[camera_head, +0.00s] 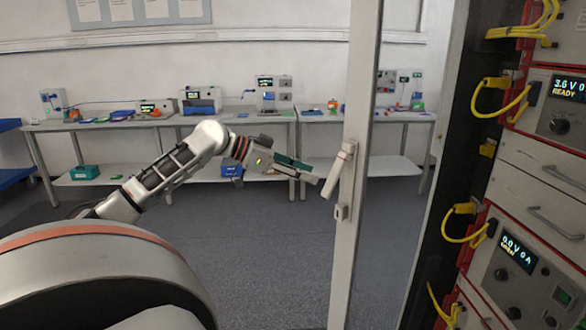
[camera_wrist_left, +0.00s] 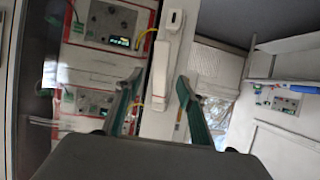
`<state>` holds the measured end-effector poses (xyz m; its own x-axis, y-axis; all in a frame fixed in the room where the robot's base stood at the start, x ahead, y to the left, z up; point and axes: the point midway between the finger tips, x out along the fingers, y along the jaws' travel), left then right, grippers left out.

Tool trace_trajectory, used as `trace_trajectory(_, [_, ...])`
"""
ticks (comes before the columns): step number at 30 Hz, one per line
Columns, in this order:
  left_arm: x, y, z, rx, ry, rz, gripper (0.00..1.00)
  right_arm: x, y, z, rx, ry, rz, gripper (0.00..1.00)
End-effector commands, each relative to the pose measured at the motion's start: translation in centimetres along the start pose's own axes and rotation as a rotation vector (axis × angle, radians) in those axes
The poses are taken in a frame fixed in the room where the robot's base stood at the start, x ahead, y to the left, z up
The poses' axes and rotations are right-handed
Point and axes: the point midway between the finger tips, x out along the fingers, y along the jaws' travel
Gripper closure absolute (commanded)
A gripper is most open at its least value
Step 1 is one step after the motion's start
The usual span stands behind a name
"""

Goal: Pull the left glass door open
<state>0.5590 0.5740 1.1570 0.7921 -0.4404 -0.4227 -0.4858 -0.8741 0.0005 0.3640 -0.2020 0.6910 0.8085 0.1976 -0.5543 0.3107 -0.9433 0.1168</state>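The left glass door shows a pale upright frame (camera_head: 353,120), with the room visible through the glass (camera_head: 398,175) on its right. It stands out from the instrument cabinet, whose front is exposed. A pale lever handle (camera_head: 340,170) sits tilted on the frame. My left gripper (camera_head: 316,182) reaches in from the left, its fingertips close to the handle's lower end. In the left wrist view, the green-sided fingers (camera_wrist_left: 160,82) are spread, with the pale handle (camera_wrist_left: 157,62) ahead between them. I cannot tell whether they touch it. My right gripper is not in view.
Instrument modules (camera_head: 515,270) with yellow cables fill the cabinet at the right. Benches (camera_head: 255,117) with devices stand along the back wall. The grey floor (camera_head: 265,245) left of the door is clear.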

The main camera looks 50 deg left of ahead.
Motion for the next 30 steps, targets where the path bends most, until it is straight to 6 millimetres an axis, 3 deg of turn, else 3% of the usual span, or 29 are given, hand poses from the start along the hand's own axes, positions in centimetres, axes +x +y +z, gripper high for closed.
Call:
trace_trajectory(9, [-3.3,0.0,0.1,0.001,-0.001,0.0,0.61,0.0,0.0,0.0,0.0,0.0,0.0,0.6])
trace_trajectory(19, [-3.7,0.0,0.1,0.001,-0.002,-0.001,0.61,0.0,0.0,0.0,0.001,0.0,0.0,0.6])
trace_trajectory(20, [-3.7,0.0,0.1,0.001,-0.002,-0.001,0.64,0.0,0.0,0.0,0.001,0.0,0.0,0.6])
trace_trajectory(23, [-3.3,-0.1,0.8,-0.007,-0.008,-0.005,0.9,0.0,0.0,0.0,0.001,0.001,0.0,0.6])
trace_trajectory(24, [-2.9,-0.3,1.6,-0.016,-0.017,-0.014,1.0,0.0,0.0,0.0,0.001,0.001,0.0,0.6])
trace_trajectory(26, [-1.9,-0.6,3.9,-0.04,-0.04,-0.033,1.0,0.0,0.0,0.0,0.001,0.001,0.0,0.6])
trace_trajectory(29, [0.7,-1.0,10.3,-0.095,-0.102,-0.087,1.0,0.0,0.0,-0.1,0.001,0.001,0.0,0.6])
trace_trajectory(30, [2.0,-0.8,13.6,-0.119,-0.134,-0.114,1.0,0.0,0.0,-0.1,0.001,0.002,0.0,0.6])
